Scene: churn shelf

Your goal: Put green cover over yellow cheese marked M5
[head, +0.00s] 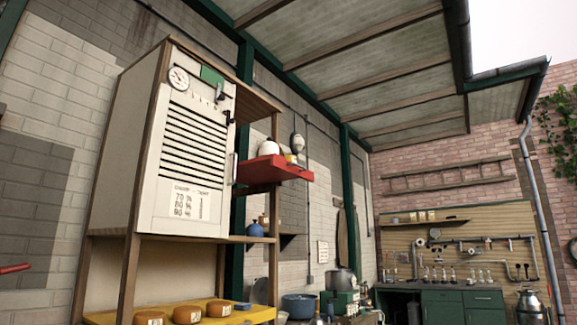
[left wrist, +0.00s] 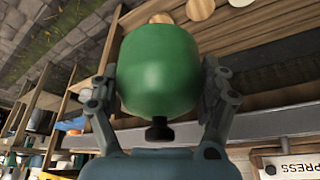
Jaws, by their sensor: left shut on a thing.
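My left gripper (left wrist: 163,92) shows in the left wrist view, its two fingers closed on opposite sides of the green cover (left wrist: 160,62). The cover is a rounded green dome with a black knob (left wrist: 159,131) on the side towards the gripper's palm. Orange-yellow cheese wheels (head: 187,314) with small pale labels stand low at the left in the head view. Their labels are too small to read, so I cannot tell which is M5. Neither gripper shows in the head view.
The cheeses stand on a yellow tray (head: 262,313) beneath a tall white louvred cabinet (head: 185,140). A red shelf (head: 272,172) juts out beside it. A blue pot (head: 299,305) stands further right. In the left wrist view, round pale discs (left wrist: 200,9) lie beyond the cover.

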